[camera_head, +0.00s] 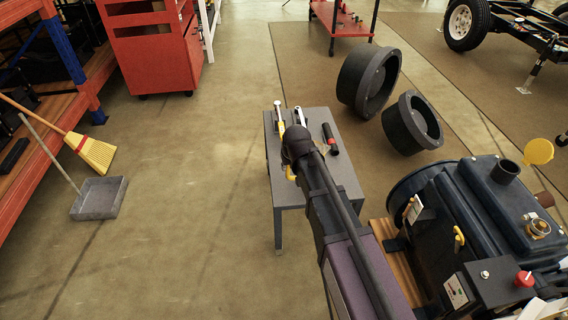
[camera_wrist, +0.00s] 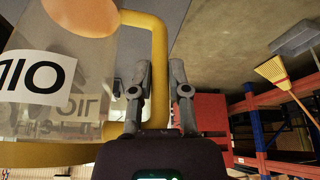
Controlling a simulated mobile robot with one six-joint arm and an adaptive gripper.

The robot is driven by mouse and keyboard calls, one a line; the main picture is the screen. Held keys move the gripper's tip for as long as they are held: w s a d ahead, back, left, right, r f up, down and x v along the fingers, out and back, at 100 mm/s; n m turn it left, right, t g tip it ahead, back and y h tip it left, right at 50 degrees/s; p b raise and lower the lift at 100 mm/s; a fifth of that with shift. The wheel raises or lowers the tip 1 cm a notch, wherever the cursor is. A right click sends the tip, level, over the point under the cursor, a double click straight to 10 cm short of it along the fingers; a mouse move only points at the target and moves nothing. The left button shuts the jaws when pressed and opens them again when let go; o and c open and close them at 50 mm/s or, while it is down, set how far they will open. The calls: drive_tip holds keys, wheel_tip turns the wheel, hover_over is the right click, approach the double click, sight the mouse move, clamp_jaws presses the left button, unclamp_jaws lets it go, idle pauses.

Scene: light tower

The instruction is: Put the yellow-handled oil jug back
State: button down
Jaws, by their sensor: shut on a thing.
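The oil jug (camera_wrist: 40,85) fills the left of the wrist view. It has a translucent body, a white label reading OIL upside down, and an orange patch at the top. Its yellow handle (camera_wrist: 159,45) runs between the fingers of my gripper (camera_wrist: 157,75), which is shut on it. In the head view my arm hides most of the jug and the gripper; a small yellow part (camera_head: 290,174) shows at the arm's end, over the grey table (camera_head: 345,180). I cannot tell whether the jug touches the table.
A red-and-black tool (camera_head: 330,138) and other hand tools lie on the table. A dark engine (camera_head: 470,225) stands right of my arm, with two black rings (camera_head: 367,80) behind. A broom (camera_head: 95,150) and dustpan (camera_head: 98,198) are by the left shelf. Floor left of the table is clear.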

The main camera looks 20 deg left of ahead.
drive_tip(key=shift+w+a+f, duration=0.2)
drive_tip(key=shift+w+a, duration=1.25)
drive_tip(key=shift+w, duration=0.3)
drive_tip(key=b+x, duration=0.4)
drive_tip(key=shift+s+d, duration=0.1)
drive_tip(key=shift+f, duration=0.1)
drive_tip(key=c, duration=0.6)
unclamp_jaws()
drive_tip(key=shift+r, duration=0.2)
drive_tip(key=p+v, duration=1.1)
drive_tip(key=v, duration=0.1)
